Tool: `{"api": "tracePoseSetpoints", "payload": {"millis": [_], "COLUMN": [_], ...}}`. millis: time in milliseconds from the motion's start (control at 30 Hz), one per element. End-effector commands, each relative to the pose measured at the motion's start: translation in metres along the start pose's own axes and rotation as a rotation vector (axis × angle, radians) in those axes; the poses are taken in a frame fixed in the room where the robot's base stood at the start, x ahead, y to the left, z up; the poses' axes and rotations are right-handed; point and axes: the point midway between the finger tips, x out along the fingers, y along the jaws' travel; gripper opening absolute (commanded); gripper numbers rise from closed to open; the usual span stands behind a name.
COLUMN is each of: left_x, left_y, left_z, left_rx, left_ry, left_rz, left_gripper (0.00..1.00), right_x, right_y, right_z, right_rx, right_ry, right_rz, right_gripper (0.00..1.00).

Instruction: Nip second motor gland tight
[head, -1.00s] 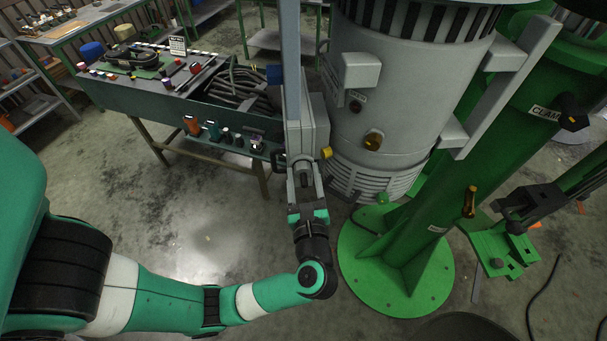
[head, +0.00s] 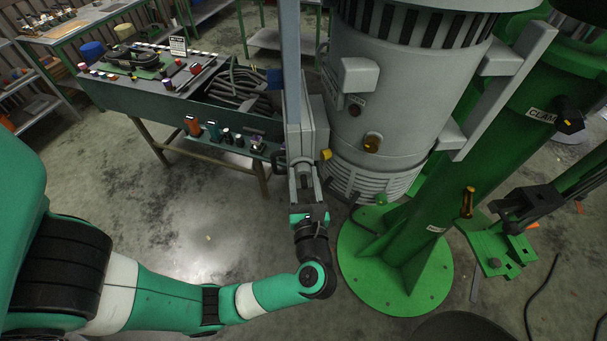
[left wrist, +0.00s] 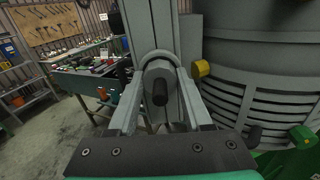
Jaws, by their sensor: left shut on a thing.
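My left gripper (head: 304,182) is at the lower end of the grey box (head: 307,128) on the upright grey post, beside the large grey motor (head: 400,95). In the left wrist view, its two fingers (left wrist: 160,100) are shut on a round grey fitting (left wrist: 159,70), which looks like the gland. A dark stub (left wrist: 160,92) sticks out of its middle toward the camera. The fingers hide the fitting's sides. A yellow knob (head: 326,154) sits just right of the gripper; it also shows in the left wrist view (left wrist: 201,68).
A green stand (head: 425,200) with a round base (head: 395,270) is right of the motor. A bench (head: 165,100) with coiled cable and several small parts is at the left. The floor between is clear.

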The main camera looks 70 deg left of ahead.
Motion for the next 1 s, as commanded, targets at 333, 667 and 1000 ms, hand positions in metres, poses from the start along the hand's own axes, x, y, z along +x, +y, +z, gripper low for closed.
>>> {"api": "tracePoseSetpoints", "payload": {"millis": [333,667,1000], "left_x": [0.0,0.0,0.0], "left_y": [0.0,-0.001,-0.001], "left_z": [0.004,0.004,0.004], "left_rx": [0.323,0.638,0.962], "left_ry": [-0.002,-0.001,-0.001], "left_rz": [0.0,0.0,0.0], "left_gripper": [0.0,0.0,0.0], "right_x": [0.018,0.035,0.055], "right_y": [0.0,0.0,0.0], "right_z": [-0.016,-0.033,-0.051], "right_rx": [0.0,0.0,0.0], "right_ry": [0.0,0.0,0.0], "right_rz": [0.0,0.0,0.0], "right_gripper": [0.5,0.5,0.5]}}
